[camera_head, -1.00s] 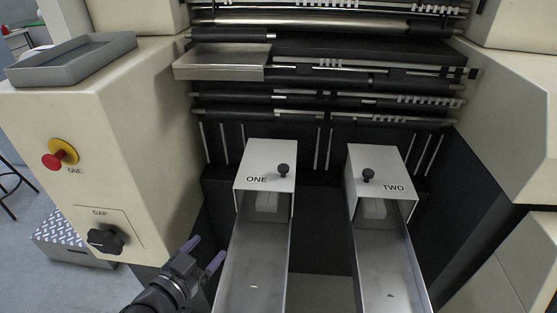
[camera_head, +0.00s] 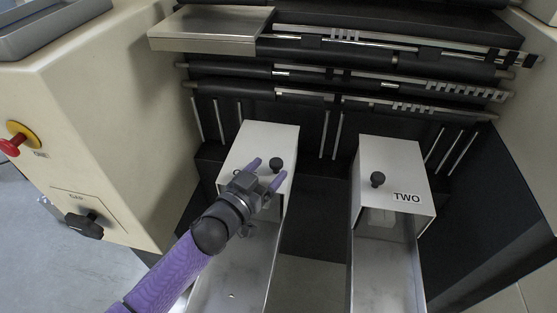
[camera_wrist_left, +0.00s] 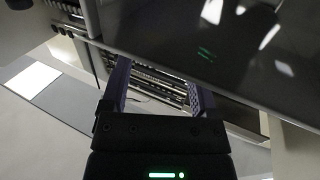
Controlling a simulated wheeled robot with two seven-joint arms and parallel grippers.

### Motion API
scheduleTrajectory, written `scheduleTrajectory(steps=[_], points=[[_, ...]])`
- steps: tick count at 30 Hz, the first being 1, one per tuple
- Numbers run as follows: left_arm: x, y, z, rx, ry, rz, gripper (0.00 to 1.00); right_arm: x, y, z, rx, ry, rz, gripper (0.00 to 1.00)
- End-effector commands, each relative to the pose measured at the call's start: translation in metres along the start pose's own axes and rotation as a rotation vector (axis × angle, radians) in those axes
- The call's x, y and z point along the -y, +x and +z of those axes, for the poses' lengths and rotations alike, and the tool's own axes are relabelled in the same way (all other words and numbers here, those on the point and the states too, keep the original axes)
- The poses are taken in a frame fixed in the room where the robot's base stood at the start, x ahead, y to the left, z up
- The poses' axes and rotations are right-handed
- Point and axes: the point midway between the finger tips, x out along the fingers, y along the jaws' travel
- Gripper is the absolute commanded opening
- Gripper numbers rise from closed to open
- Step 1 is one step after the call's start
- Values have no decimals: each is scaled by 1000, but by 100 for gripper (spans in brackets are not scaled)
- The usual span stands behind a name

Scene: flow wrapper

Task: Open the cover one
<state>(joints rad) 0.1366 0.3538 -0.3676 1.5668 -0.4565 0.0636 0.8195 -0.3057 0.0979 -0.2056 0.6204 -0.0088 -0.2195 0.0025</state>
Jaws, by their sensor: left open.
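Cover one (camera_head: 262,139) is a white box-like lid at the back of the left metal chute, with a black knob (camera_head: 276,164) on top. My left gripper (camera_head: 265,171) is open in front of and over the cover's front part, its purple fingers pointing toward the knob. In the head view the knob appears between the fingertips; I cannot tell whether they touch it. The ONE label is hidden behind the gripper. In the left wrist view the open fingers (camera_wrist_left: 157,85) show with a dark shiny surface above them; the knob cannot be made out there. My right gripper is not in view.
Cover two (camera_head: 392,155), with its own black knob (camera_head: 377,179), stands to the right over a second chute (camera_head: 385,270). Black rollers (camera_head: 330,75) run behind. A cream cabinet (camera_head: 95,125) with a red button (camera_head: 12,144) and dial (camera_head: 84,224) stands at left.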

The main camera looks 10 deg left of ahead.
Motion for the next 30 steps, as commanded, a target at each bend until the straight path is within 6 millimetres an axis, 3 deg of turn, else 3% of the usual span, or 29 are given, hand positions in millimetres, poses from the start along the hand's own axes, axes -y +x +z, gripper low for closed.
scheduleTrajectory(steps=[6,17,27,30], points=[[0,32,1,-1,0,0,76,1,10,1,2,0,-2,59],[0,38,0,1,1,0,74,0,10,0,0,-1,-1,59],[0,37,0,1,1,0,2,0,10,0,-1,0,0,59],[0,37,0,1,1,0,0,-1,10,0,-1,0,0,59]])
